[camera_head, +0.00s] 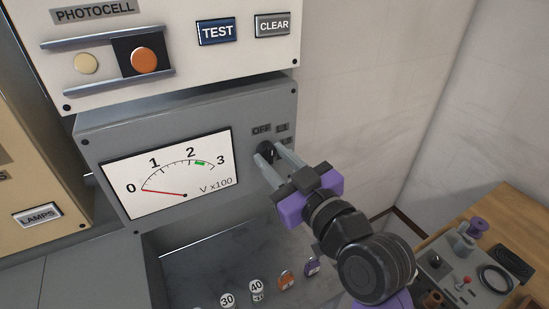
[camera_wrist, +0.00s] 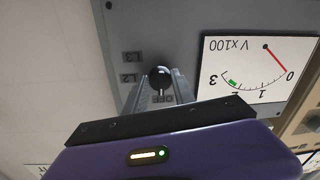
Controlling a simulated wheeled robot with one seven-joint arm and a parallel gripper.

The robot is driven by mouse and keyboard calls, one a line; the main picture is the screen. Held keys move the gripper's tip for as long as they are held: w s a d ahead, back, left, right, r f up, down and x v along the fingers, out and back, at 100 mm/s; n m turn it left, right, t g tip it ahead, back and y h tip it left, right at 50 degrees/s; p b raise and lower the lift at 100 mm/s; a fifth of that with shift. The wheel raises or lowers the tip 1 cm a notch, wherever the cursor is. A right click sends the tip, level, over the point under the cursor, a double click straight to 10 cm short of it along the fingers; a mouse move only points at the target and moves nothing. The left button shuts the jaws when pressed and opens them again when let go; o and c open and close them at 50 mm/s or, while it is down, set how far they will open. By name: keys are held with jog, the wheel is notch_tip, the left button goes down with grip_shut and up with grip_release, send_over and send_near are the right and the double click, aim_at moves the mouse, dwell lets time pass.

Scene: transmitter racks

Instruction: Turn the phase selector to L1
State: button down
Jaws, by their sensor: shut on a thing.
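The phase selector is a round black knob (camera_head: 265,150) on the right part of the grey meter panel (camera_head: 250,105). An OFF label (camera_head: 261,129) sits above it, with small labels to its upper right. My gripper (camera_head: 274,160) reaches in from the lower right, its two grey fingers shut on the knob. In the wrist view, which is upside down, the knob (camera_wrist: 160,78) sits between the fingertips (camera_wrist: 160,86). I cannot tell where the knob's pointer stands. The meter (camera_head: 170,175) has its red needle at 0.
Above is a cream PHOTOCELL panel (camera_head: 180,50) with TEST (camera_head: 217,31) and CLEAR (camera_head: 273,24) buttons. Several small labelled pieces (camera_head: 256,289) stand below. A wooden bench (camera_head: 490,225) with a grey tray is at the lower right. The wall to the right is bare.

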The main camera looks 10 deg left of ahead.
jog(key=m+p, duration=0.1)
jog(key=m, duration=0.3)
jog(key=shift+m+p, duration=1.1)
jog(key=shift+m, duration=1.2)
jog(key=shift+f+t, duration=0.1)
jog(key=shift+t, duration=0.2)
jog(key=c, duration=1)
grip_release()
jog(key=shift+c, duration=0.2)
jog(key=shift+s, duration=0.15)
